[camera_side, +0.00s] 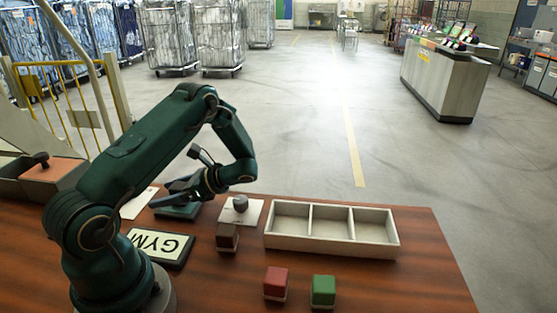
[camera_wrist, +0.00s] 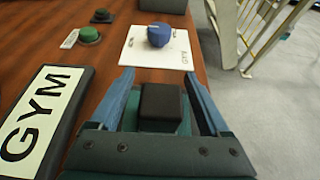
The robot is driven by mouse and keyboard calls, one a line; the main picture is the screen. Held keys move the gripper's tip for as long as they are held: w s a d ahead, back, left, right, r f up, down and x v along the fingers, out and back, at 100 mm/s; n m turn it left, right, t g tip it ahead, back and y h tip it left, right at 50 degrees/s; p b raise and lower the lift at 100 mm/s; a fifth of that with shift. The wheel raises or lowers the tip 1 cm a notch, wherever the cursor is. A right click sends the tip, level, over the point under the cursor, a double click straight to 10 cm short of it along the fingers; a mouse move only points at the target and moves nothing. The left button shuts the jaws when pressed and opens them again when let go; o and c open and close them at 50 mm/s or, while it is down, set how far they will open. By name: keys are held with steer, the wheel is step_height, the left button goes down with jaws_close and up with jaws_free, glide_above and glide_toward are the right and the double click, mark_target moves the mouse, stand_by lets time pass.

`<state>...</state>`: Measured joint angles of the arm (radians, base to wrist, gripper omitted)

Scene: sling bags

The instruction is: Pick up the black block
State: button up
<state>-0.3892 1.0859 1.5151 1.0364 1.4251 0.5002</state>
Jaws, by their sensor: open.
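The black block (camera_wrist: 161,101) shows in the wrist view, between the two fingers of my gripper (camera_wrist: 158,72). The fingers are open, one on each side, with a gap to the block on both sides. The block appears to stand on a dark green pad (camera_wrist: 184,122). In the side view my gripper (camera_side: 172,193) is low over the table, above the dark green pad (camera_side: 177,212). I cannot make out the black block there, as the gripper hides it.
A GYM sign (camera_wrist: 37,120) lies beside the pad. A white card with a blue knob (camera_wrist: 159,36) lies past the fingertips. In the side view a dark brown block (camera_side: 227,237), a three-compartment tray (camera_side: 335,246), a red block (camera_side: 275,282) and a green block (camera_side: 323,290) stand to the right.

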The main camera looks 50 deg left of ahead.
jaws_close()
steer(key=shift+r, duration=0.1)
